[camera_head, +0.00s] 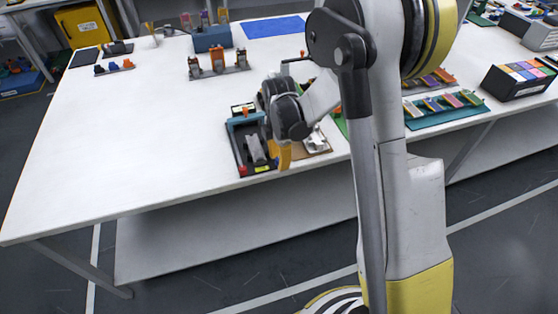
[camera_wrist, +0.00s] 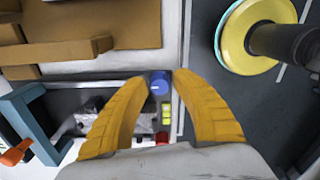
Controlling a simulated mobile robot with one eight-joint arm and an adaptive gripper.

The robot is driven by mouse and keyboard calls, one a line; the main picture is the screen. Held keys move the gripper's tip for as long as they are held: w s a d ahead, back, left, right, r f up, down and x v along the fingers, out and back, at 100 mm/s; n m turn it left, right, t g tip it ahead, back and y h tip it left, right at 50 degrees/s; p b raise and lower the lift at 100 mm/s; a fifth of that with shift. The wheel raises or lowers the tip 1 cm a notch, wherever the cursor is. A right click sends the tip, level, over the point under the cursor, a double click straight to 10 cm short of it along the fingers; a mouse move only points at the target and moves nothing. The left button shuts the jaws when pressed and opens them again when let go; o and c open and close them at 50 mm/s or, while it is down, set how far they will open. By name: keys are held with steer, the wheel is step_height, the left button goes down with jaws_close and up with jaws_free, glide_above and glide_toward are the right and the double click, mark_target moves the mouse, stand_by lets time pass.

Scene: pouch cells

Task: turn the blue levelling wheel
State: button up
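The blue levelling wheel (camera_wrist: 159,83) is a small blue disc with a pale mark, seen in the wrist view between the tips of my two yellow-orange fingers. My gripper (camera_wrist: 160,77) has its fingertips apart, one on each side of the wheel, with a narrow gap at each side; contact is not clear. In the head view my gripper (camera_head: 284,157) is at the front right of this device (camera_head: 240,152); the wheel is hidden there.
A blue bracket with an orange-red knob (camera_wrist: 14,152) stands left in the wrist view. A brown board with fixtures (camera_head: 318,142) lies beside the device. The table's front edge is close by. An orange-and-grey fixture (camera_head: 217,62) stands behind; the left of the white table (camera_head: 110,150) is clear.

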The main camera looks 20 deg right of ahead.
jaws_close()
steer(key=shift+m, duration=0.3)
steer(key=m, duration=1)
steer(key=shift+m+b, duration=0.3)
steer(key=shift+m, duration=2.1)
